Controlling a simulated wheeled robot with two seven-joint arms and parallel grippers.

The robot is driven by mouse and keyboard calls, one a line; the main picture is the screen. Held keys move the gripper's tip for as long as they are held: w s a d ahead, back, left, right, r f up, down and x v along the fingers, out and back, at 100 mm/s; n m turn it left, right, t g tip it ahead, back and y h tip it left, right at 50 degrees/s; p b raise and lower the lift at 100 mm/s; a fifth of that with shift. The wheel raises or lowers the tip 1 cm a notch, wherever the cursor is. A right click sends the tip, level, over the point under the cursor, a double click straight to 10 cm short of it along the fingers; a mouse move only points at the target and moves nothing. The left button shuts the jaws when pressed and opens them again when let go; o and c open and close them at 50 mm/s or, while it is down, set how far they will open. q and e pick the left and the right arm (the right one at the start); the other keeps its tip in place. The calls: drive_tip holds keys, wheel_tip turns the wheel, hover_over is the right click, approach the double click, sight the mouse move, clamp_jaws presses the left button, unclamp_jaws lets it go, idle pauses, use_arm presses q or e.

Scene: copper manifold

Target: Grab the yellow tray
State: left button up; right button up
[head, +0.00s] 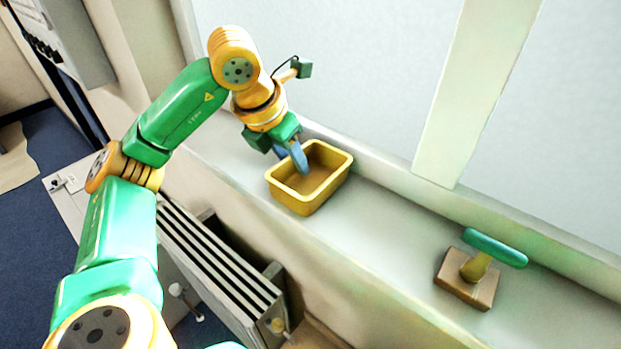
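The yellow tray (292,201) is a small rectangular open box on the pale window ledge, near the middle of the head view. It stands upright and looks empty. My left gripper (292,156) reaches down at the tray's far left corner. One blue finger shows over the tray's inside. The other finger is mostly hidden behind it and the green gripper body. I cannot tell whether the fingers touch the tray wall or how far apart they are. My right gripper is out of view.
The ledge (390,240) is clear to the right of the tray, up to a brown block with a green-topped handle (468,278). A window frame post (480,90) rises behind the ledge. A slatted radiator (215,265) stands below the ledge.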

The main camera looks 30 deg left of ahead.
use_arm(q)
drive_tip(key=shift+f, duration=0.25)
clamp_jaws()
idle(1.5)
